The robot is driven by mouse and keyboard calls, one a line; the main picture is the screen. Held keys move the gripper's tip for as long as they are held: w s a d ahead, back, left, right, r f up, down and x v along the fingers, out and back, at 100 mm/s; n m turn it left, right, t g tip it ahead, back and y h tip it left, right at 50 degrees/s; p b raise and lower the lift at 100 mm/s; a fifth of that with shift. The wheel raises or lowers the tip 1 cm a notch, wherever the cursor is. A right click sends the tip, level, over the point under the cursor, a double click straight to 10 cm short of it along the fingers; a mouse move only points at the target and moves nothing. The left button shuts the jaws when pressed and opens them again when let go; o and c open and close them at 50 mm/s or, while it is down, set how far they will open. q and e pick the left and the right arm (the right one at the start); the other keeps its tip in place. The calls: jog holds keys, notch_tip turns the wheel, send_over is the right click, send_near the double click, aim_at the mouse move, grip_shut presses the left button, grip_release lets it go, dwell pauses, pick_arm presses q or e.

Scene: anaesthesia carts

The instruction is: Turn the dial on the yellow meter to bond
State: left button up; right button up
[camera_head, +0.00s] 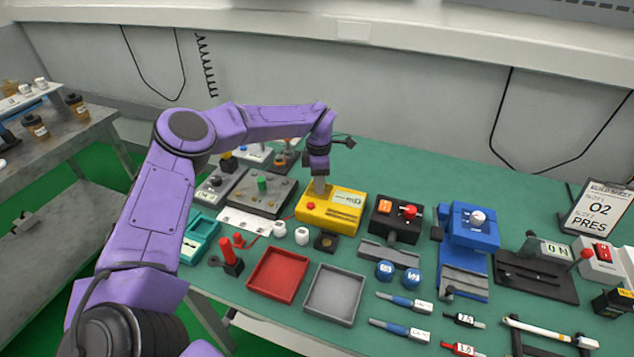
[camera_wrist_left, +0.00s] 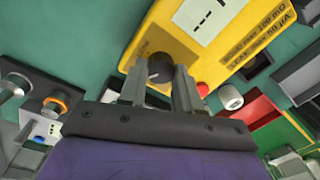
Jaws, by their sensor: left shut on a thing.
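The yellow meter (camera_head: 340,216) lies on the green bench in the middle of the head view, with a red button near its left end. My left gripper (camera_head: 320,186) reaches down onto the meter's upper left part and hides the dial in that view. In the left wrist view the yellow meter (camera_wrist_left: 222,45) shows its display and black lettering. The dark round dial (camera_wrist_left: 160,68) sits between the two fingers of my left gripper (camera_wrist_left: 159,88), which is shut on it. The dial's setting and the small lettering around it cannot be read. My right gripper is not in view.
A black box with a red knob (camera_head: 409,211) stands right of the meter. A red tray (camera_head: 277,275) and a grey tray (camera_head: 334,294) lie in front. A grey panel with a green knob (camera_head: 262,185) is close on the left. Bare bench shows behind the meter.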

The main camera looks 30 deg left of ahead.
pick_arm(q)
jog(key=shift+d+f+m, duration=0.1)
jog(key=shift+d+m, duration=0.1)
jog(key=shift+m, duration=0.5)
jog(key=o, duration=1.1)
jog(key=shift+w+d, duration=0.1)
jog(key=shift+c, duration=0.2)
jog(key=shift+w, duration=0.1)
jog(key=shift+r, duration=0.35)
notch_tip(320, 180, up, 10)
jog(key=b, duration=0.2)
jog(key=shift+w, duration=0.2)
